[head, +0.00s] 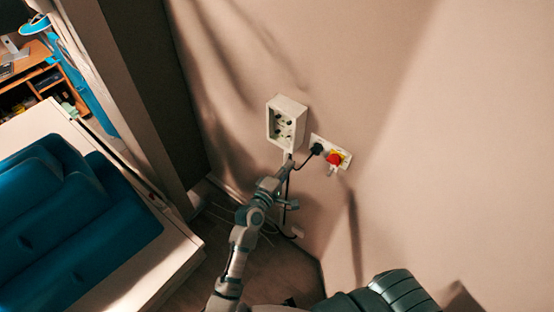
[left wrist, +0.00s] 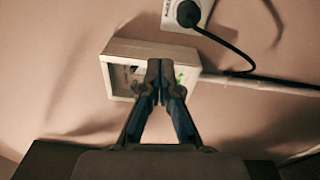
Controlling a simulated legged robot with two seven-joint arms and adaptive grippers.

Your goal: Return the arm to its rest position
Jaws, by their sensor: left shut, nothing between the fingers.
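My left arm (head: 236,252) reaches up from the bottom of the head view towards the wall. Its gripper (head: 287,160) is just below a white wall box (head: 272,122) with a recessed, dark-dotted front. In the left wrist view the gripper (left wrist: 160,64) is shut with nothing between its fingers. There its fingertips overlap the box (left wrist: 122,48) in the picture; I cannot tell whether they touch it. My right gripper does not show.
A blue cushioned couch (head: 70,220) stands at the left. Cables hang near the floor. The wall at the right is bare.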

